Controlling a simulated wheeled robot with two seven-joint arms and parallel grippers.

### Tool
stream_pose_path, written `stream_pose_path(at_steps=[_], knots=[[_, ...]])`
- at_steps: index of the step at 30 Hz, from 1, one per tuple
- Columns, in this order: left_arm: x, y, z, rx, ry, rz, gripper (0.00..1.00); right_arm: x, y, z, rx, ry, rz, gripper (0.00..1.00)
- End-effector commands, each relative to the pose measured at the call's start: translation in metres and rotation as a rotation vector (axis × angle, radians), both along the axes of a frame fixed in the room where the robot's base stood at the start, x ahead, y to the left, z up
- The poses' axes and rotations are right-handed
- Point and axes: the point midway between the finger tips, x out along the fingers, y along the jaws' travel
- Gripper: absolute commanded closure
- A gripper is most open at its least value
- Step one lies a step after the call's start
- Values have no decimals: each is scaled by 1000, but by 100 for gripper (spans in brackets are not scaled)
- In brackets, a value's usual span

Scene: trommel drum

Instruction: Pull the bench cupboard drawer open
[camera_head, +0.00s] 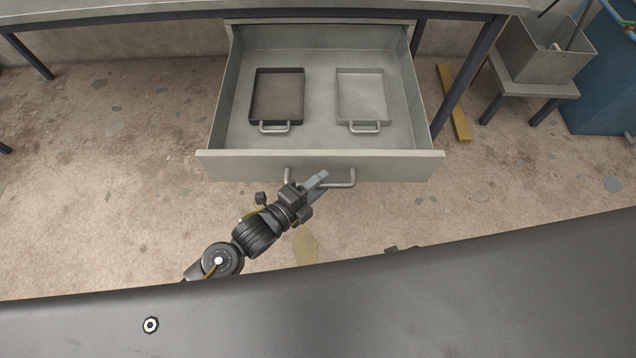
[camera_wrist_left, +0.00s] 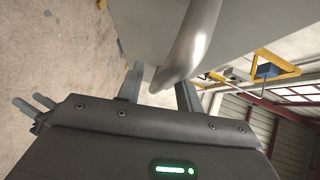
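The bench cupboard drawer (camera_head: 225,165) stands pulled well out from under the bench in the head view. Its interior shows from above. A metal bar handle (camera_head: 345,183) is on the middle of its front, and shows large in the left wrist view (camera_wrist_left: 188,50). My left gripper (camera_head: 317,180) is at the handle's bar. In the wrist view the bar runs between its two fingers (camera_wrist_left: 160,92), which look closed about it; finger contact is partly hidden. My right gripper is not in view.
A dark tray (camera_head: 256,99) and a pale tray (camera_head: 342,103), both with handles, lie in the drawer. At right are a yellow bar (camera_head: 452,103) on the floor, a small stool (camera_head: 545,90) with a metal bin (camera_head: 530,62), and a blue container (camera_head: 597,95). Floor left of the drawer is clear.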

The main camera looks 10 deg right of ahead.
Motion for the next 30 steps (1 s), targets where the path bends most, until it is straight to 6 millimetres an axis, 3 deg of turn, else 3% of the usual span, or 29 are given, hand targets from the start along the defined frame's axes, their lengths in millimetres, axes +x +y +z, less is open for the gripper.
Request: stream_pose_path(at_steps=[7,21,30], knots=[[-7,10,1,1,1,1,64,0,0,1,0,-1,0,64],[-56,77,12,2,1,0,64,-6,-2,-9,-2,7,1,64],[-63,87,15,0,0,0,64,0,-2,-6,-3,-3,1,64]])
